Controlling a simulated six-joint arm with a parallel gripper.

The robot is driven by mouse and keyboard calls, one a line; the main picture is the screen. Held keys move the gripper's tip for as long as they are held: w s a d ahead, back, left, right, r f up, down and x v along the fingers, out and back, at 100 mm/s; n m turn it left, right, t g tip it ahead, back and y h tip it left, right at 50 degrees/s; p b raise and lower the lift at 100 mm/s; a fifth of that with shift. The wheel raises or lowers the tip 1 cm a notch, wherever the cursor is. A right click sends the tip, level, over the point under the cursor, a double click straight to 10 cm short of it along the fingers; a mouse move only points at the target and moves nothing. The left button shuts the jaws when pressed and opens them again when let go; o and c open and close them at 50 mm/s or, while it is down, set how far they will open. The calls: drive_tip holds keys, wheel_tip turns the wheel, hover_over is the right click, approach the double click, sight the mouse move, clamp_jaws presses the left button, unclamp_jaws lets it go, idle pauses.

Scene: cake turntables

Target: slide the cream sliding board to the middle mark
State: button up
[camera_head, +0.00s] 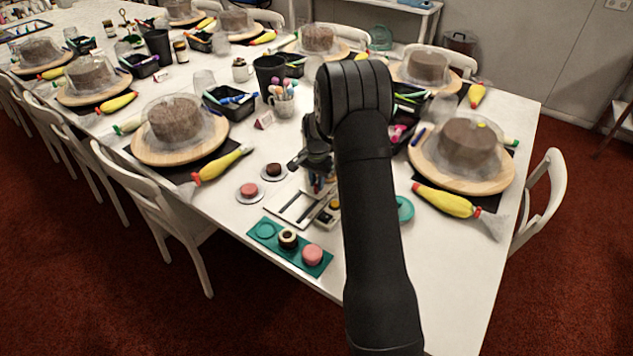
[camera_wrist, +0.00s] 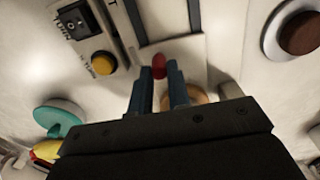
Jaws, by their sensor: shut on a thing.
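A cream board (camera_head: 299,207) with dark slots lies on the white table, below my gripper in the head view. My gripper (camera_head: 318,188) is low over its upper right end, partly hidden behind my arm. In the wrist view, my gripper's two fingers (camera_wrist: 159,84) are closed on a small red knob (camera_wrist: 159,72). A pale panel edged by dark lines lies beyond the knob; I cannot tell where the sliding part ends. The middle mark cannot be made out.
A control box with a yellow button (camera_wrist: 104,63) and a dark switch (camera_wrist: 75,21) sits beside the board. A green mat (camera_head: 265,230) with small cakes lies in front. Small cakes on saucers (camera_head: 249,192) stand to the left.

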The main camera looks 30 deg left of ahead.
drive_tip(key=shift+w+r, duration=0.1)
drive_tip(key=shift+w, duration=0.05)
drive_tip(key=o, duration=0.8)
